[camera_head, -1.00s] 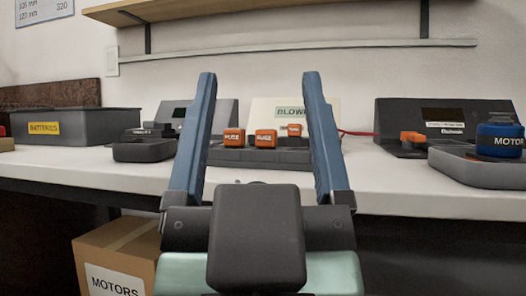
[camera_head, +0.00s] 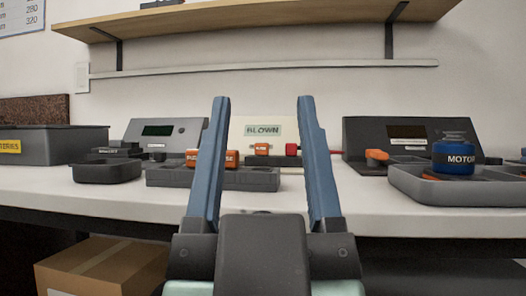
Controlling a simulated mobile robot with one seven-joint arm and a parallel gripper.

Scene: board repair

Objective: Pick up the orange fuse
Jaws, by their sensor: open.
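Orange fuses stand in a dark grey rack (camera_head: 210,178) on the white counter. Another fuse (camera_head: 232,159) shows between my fingers. A third orange block (camera_head: 262,149) shows farther back, in front of the BLOWN sign (camera_head: 263,130). An orange piece (camera_head: 377,156) also sits at the dark device on the right. My gripper (camera_head: 263,100) is open and empty, its two blue fingers pointing up in the picture across the rack. It does not visibly hold any fuse.
A small dark tray (camera_head: 107,173) and a batteries bin (camera_head: 60,143) are at left. A shelf (camera_head: 270,22) hangs above. A cardboard box (camera_head: 105,265) sits below the counter.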

